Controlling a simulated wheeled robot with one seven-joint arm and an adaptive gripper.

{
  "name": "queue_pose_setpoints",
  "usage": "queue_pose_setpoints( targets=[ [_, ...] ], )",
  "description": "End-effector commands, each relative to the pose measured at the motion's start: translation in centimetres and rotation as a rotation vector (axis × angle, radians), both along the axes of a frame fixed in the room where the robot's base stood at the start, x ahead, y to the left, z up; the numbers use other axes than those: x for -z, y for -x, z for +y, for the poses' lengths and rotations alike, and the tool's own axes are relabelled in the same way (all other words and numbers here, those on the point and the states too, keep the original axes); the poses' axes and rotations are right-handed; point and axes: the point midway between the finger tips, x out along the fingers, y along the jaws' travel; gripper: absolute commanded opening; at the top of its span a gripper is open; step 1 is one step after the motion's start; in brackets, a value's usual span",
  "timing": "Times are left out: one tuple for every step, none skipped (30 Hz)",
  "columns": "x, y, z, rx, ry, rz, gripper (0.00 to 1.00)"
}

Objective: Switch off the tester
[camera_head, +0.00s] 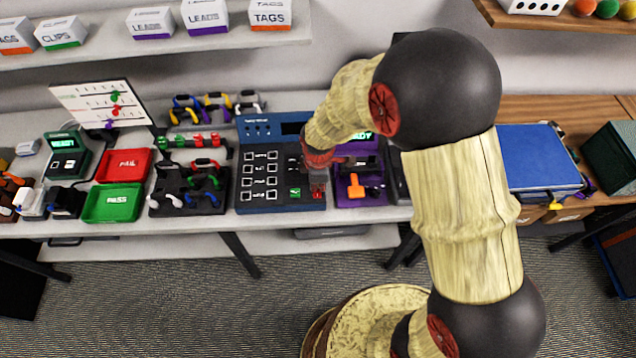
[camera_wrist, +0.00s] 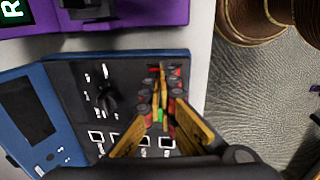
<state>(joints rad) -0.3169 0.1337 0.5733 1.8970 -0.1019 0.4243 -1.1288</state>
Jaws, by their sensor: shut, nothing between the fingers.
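The tester is a blue case with a dark sloped face (camera_head: 262,205) on the bench, left of the arm. It has rows of white-framed squares, a green button (camera_head: 295,192) and a red button (camera_head: 318,193) near its front edge. My gripper (camera_head: 318,178) is shut and empty over the tester's front right part, at the red button. In the wrist view the tester's blue rim (camera_wrist: 120,57), dark knob (camera_wrist: 106,101) and dark screen (camera_wrist: 25,108) show. My gripper's fingertips (camera_wrist: 162,90) there cover much of the button area. I cannot tell whether they touch the red button.
A purple device (camera_head: 362,198) with an orange part stands close to the tester's right. A cable rack (camera_head: 190,190) stands to its left, with green (camera_head: 113,216) and red (camera_head: 124,179) trays beyond. A shelf (camera_head: 190,38) with labelled boxes runs above.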

Motion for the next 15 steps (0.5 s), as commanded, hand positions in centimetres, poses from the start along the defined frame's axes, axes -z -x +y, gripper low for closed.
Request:
queue_pose_setpoints(
  targets=[
    [-0.01, 0.00, 0.00, 0.000, 0.000, 0.000, 0.00],
    [-0.01, 0.00, 0.00, 0.000, 0.000, 0.000, 0.00],
    [-0.02, 0.01, 0.00, 0.000, 0.000, 0.000, 0.00],
    [-0.01, 0.01, 0.00, 0.000, 0.000, 0.000, 0.00],
    [0.04, 0.01, 0.00, 0.000, 0.000, 0.000, 0.00],
    [0.24, -0.07, -0.01, 0.000, 0.000, 0.001, 0.00],
    [0.49, -0.17, -0.03, 0.000, 0.001, 0.002, 0.00],
    [0.66, -0.27, -0.05, 0.000, 0.001, 0.006, 0.00],
    [0.70, -0.33, -0.06, -0.001, 0.002, 0.011, 0.00],
    [0.70, -0.30, -0.05, -0.001, 0.001, 0.010, 0.00],
    [0.73, -0.28, -0.06, -0.001, 0.001, 0.010, 0.00],
    [0.75, -0.26, -0.06, -0.001, 0.002, 0.010, 0.00],
    [0.76, -0.25, -0.06, -0.001, 0.002, 0.010, 0.00],
    [0.79, -0.25, -0.06, -0.001, 0.002, 0.011, 0.00],
    [0.80, -0.23, -0.06, -0.001, 0.002, 0.011, 0.00]
  ],
)
